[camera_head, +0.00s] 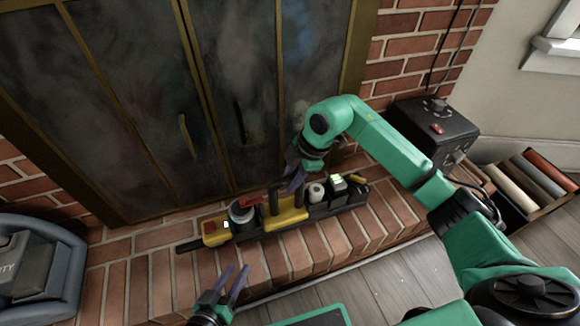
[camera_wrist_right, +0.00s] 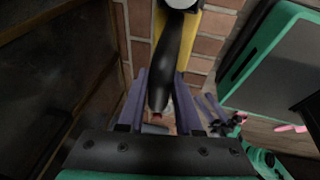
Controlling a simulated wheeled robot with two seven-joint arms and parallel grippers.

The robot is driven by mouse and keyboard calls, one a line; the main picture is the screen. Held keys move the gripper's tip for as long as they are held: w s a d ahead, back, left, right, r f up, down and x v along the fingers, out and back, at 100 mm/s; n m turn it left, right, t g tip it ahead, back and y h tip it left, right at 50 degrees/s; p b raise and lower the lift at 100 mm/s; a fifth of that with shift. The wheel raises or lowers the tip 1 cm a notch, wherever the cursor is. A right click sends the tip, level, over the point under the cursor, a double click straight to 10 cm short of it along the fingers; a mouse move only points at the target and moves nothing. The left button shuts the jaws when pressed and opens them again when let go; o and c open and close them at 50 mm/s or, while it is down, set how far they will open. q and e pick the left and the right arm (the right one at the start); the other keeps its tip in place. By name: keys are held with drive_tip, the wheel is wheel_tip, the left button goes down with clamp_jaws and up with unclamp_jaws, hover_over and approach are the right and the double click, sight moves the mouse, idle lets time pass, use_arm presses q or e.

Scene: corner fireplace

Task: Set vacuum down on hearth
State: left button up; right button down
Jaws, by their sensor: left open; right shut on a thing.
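The vacuum (camera_head: 290,217), a long yellow and black body with red parts and pale canisters, lies level along the brick hearth (camera_head: 276,258). Whether its underside touches the bricks or is just above them I cannot tell. My right gripper (camera_head: 296,180) comes down from above and is shut on the vacuum's black handle. In the right wrist view the handle (camera_wrist_right: 176,55) runs between the purple fingers (camera_wrist_right: 160,98), with yellow body beside it. My left gripper (camera_head: 234,282) is open and empty, in front of the hearth edge and apart from the vacuum.
Dark fireplace doors (camera_head: 130,90) with brass frames stand right behind the vacuum. A black box (camera_head: 433,126) sits at the hearth's right end, near a crate of books (camera_head: 535,180). A grey-blue bin (camera_head: 60,265) is at the left. Bare bricks lie in front of the vacuum.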

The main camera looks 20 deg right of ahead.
use_arm(q)
wheel_tip(320, 180, down, 3)
drive_tip(key=shift+r+b, duration=0.1)
drive_tip(key=shift+b, duration=0.85)
use_arm(e)
hover_over(291, 208)
wheel_tip(291, 208, down, 6)
drive_tip(key=shift+w+a, duration=0.1)
drive_tip(key=shift+w, duration=0.05)
drive_tip(key=shift+r, duration=0.1)
use_arm(q)
drive_tip(key=shift+r, duration=0.1)
use_arm(e)
drive_tip(key=c, duration=0.6)
unclamp_jaws()
drive_tip(key=shift+f, duration=0.2)
use_arm(q)
drive_tip(key=shift+g, duration=0.6)
drive_tip(key=r+p, duration=0.2)
drive_tip(key=a+r+p, duration=0.1)
drive_tip(key=r+p, duration=0.1)
drive_tip(key=shift+w+r+p, duration=0.1)
drive_tip(key=shift+r+p, duration=0.3)
use_arm(e)
drive_tip(key=v, duration=1.2)
